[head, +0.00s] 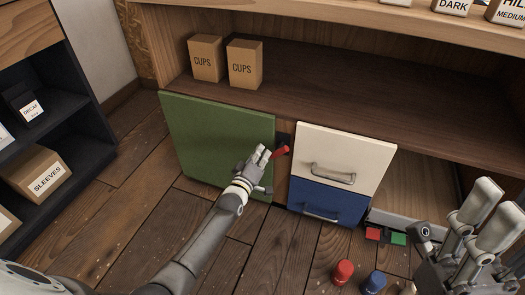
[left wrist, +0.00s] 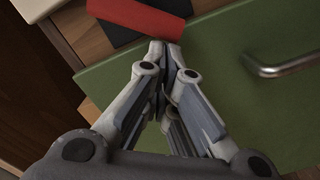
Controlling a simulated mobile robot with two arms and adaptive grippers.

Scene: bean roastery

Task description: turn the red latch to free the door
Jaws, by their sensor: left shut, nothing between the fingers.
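The green door (head: 215,135) stands upright at the left of the low cabinet and looks closed. The red latch (head: 280,152) is on a dark plate at the door's right edge. It lies nearly level, slightly tilted, and its left end reaches the door's edge. My left gripper (head: 263,156) is shut and empty, its fingertips close beside the latch's left end. In the left wrist view the red latch (left wrist: 140,15) crosses just beyond the fingertips; I cannot tell whether they touch. My right gripper (head: 490,212) is at the lower right, fingers apart, away from the latch.
A cream drawer (head: 330,145) and blue drawer (head: 325,200) are right of the latch. The door's metal handle (left wrist: 285,67) shows in the wrist view. A red canister (head: 342,272) and a blue one (head: 375,282) stand on the floor. Floor before the door is clear.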

